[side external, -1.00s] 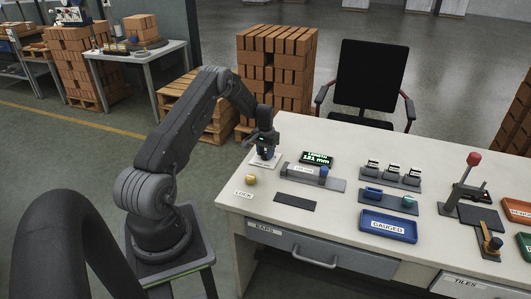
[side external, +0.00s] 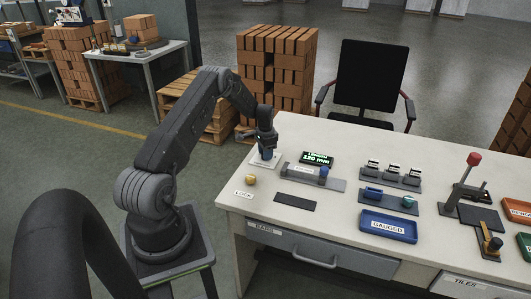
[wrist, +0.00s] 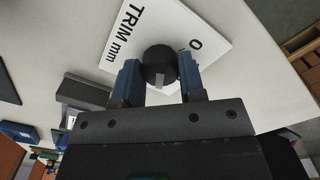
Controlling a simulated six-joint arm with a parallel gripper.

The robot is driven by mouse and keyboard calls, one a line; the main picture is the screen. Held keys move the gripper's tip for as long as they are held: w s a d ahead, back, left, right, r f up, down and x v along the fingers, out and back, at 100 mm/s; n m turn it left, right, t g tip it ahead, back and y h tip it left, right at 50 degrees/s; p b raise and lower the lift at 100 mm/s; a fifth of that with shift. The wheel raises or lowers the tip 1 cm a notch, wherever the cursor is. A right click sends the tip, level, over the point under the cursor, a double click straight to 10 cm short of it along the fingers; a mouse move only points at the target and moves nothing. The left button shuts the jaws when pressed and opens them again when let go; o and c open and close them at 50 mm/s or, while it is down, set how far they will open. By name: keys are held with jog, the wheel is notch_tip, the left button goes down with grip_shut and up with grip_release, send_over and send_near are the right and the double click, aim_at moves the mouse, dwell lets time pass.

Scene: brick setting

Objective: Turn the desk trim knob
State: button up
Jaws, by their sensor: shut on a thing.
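The trim knob (wrist: 159,66) is a dark round knob with a light pointer mark, on a white plate (wrist: 121,36) lettered "TRIM mm" in the wrist view. My gripper (wrist: 160,80) has its two blue-padded fingers on either side of the knob and is shut on it. In the side view my gripper (side external: 267,151) points down over the white plate (side external: 262,161) at the desk's back left corner, and hides most of the knob. The green-lit display (side external: 317,158) beside it reads what looks like 130 mm.
A grey slide fixture with a blue knob (side external: 324,172) stands right of the plate. A yellow knob (side external: 251,180) sits near the LOCK label. A blue tray (side external: 388,226), several small labelled blocks and a red-knobbed lever (side external: 474,159) are further right.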

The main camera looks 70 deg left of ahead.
dwell(0.3)
jog(key=o, duration=0.9)
jog(key=shift+o, duration=0.2)
jog(key=shift+r, duration=0.1)
notch_tip(320, 180, up, 14)
jog(key=shift+f, duration=0.2)
